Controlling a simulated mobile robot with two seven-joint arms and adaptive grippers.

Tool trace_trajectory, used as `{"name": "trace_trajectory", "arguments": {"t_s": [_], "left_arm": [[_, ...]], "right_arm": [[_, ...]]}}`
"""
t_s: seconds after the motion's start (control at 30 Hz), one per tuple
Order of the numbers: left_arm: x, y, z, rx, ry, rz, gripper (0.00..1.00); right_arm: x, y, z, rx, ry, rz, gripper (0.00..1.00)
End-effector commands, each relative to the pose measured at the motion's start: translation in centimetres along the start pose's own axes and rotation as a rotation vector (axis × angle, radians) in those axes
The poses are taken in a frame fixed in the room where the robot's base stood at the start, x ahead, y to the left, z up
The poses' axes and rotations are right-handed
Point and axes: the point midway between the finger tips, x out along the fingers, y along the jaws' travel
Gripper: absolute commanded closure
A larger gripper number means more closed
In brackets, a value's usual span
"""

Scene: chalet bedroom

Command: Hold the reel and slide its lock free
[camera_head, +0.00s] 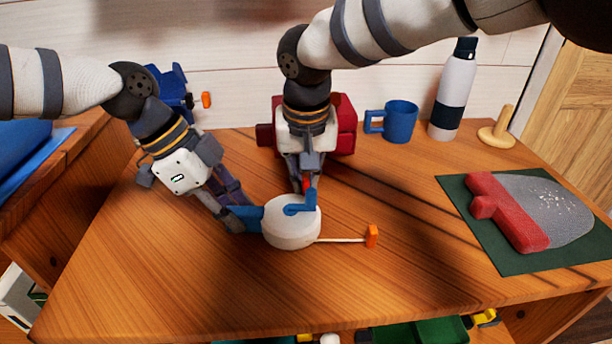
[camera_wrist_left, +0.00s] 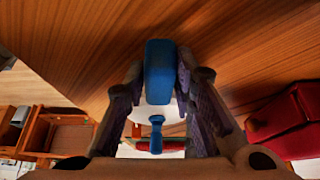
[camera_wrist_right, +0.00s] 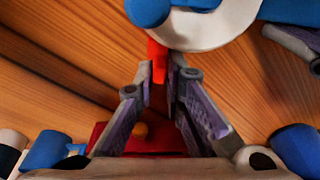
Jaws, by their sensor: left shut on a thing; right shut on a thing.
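The reel (camera_head: 290,232) is a white round drum on the desk, with a blue crank (camera_head: 303,207) on top and a blue handle (camera_head: 250,217) on its left side. A pale cord runs right from it to an orange tab (camera_head: 371,236). My left gripper (camera_head: 236,218) is shut on the blue handle, which also shows in the left wrist view (camera_wrist_left: 159,70). My right gripper (camera_head: 305,186) is shut on the red lock (camera_wrist_right: 157,62) at the drum's far side. The lock is mostly hidden in the head view; its inner end cannot be seen.
Behind my right gripper stands a red object (camera_head: 344,125). A blue mug (camera_head: 401,122) and a white bottle (camera_head: 456,85) stand at the back. A red-and-grey object (camera_head: 545,212) lies on a green mat (camera_head: 480,225) at the right. The desk's front is clear.

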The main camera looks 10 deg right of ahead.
Motion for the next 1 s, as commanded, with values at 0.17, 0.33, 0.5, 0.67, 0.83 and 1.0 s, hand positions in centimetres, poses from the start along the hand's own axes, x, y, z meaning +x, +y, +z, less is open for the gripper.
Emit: {"name": "trace_trajectory", "arguments": {"t_s": [0.17, 0.33, 0.5, 0.67, 0.83, 1.0], "left_arm": [[0.0, -0.2, 0.0, -0.003, 0.001, -0.007, 1.00], [0.0, -0.3, -0.1, -0.002, 0.003, -0.009, 1.00], [-0.1, -0.3, -0.1, -0.001, 0.004, -0.010, 1.00], [-0.1, -0.3, -0.2, -0.001, 0.006, -0.011, 1.00], [-0.1, -0.3, -0.3, -0.001, 0.007, -0.012, 1.00], [-0.2, -0.3, -0.3, -0.001, 0.007, -0.012, 1.00]], "right_arm": [[0.0, -1.2, 0.2, -0.003, -0.005, -0.004, 1.00], [0.0, -2.3, 0.3, -0.004, -0.006, -0.007, 1.00], [0.1, -2.5, 0.4, -0.005, -0.008, -0.009, 1.00], [0.1, -2.6, 0.5, -0.007, -0.009, -0.008, 1.00], [0.1, -3.0, 0.5, -0.006, -0.011, -0.007, 0.79], [0.1, -2.9, 0.5, -0.005, -0.010, -0.007, 0.68]]}}
